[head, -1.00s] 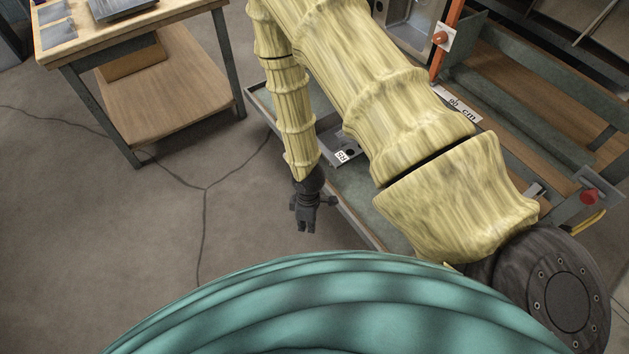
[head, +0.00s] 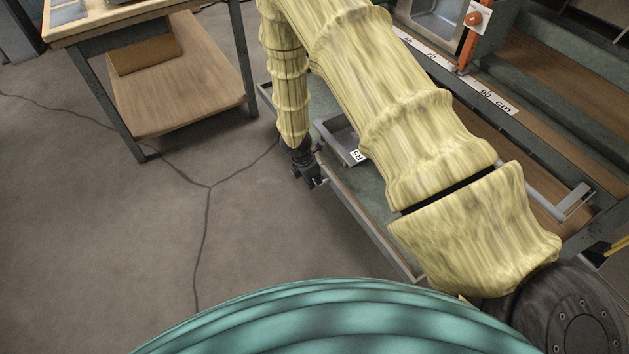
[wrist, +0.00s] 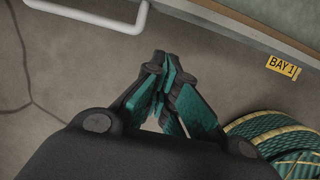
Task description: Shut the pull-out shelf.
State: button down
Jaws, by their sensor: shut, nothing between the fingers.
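The pull-out shelf (head: 375,205) is a low, grey-green shelf with a pale front edge. In the head view it stands out from the rack over the floor, partly hidden behind my arm. My gripper (head: 311,182) points down just outside its front edge; I cannot tell whether they touch. In the wrist view the gripper's fingertips (wrist: 165,60) are together and empty. A pale bar handle (wrist: 95,14) is ahead to the left, apart from the fingers. A panel edge, apparently the shelf's front (wrist: 250,32), crosses the top right.
A grey tray (head: 338,132) labelled R5 lies on the shelf. The rack above carries a ruler strip (head: 490,93) and an orange post (head: 470,40). A wooden table (head: 170,95) stands at left. Open cracked floor (head: 120,235) lies between. A BAY 1 label (wrist: 283,67) shows in the wrist view.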

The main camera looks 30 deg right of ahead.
jog(key=d+f+b, duration=0.2)
jog(key=d+f, duration=0.3)
jog(key=f, duration=0.1)
jog(key=shift+w+d+f+b, duration=0.25)
jog(key=shift+d+f+b, duration=0.05)
jog(key=shift+f, duration=0.1)
dwell(0.3)
jog(key=p, duration=0.6)
send_over(368, 172)
jog(key=shift+s, duration=0.1)
dwell(0.4)
